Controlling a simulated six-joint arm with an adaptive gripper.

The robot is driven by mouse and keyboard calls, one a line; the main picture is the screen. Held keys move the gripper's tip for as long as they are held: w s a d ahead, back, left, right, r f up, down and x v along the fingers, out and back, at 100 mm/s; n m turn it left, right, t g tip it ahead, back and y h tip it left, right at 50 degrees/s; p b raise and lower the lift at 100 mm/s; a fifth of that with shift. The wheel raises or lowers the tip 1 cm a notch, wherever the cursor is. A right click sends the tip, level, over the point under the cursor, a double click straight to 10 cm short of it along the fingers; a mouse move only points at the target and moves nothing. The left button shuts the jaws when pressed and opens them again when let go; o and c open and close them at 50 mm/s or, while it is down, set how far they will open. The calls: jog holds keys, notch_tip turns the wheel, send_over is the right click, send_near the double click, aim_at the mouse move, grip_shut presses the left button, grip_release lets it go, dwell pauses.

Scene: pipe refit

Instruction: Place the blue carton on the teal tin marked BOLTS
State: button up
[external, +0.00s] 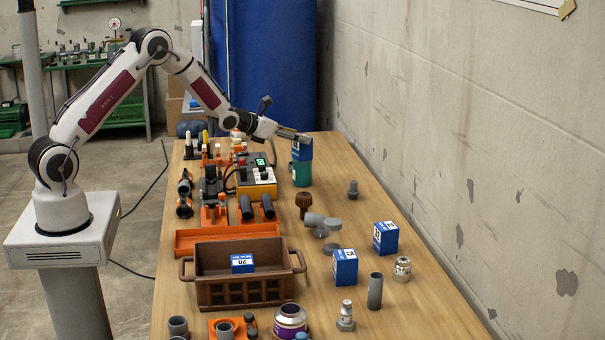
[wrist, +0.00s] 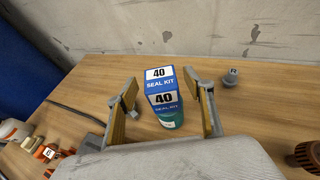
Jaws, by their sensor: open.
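A blue and white carton (external: 303,150) marked 40 SEAL KIT sits on top of a teal tin (external: 301,174) at the far end of the table. In the wrist view the carton (wrist: 163,84) stands upright between the two fingers of my gripper (wrist: 166,108), with a gap on each side. My gripper (external: 293,136) is open around the carton's upper part. The teal tin shows below the carton in the wrist view (wrist: 172,121); its marking cannot be read.
Other blue cartons stand on the table (external: 385,238), nearer the front (external: 344,267), and in the brown crate (external: 243,291). A yellow device (external: 257,182) is left of the tin. A grey fitting (external: 353,189) is to its right. The wall runs along the right.

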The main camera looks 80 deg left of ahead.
jog(key=v, duration=0.9)
jog(key=shift+s, duration=0.15)
jog(key=shift+d+r, duration=0.1)
jog(key=shift+d, duration=0.05)
dwell(0.7)
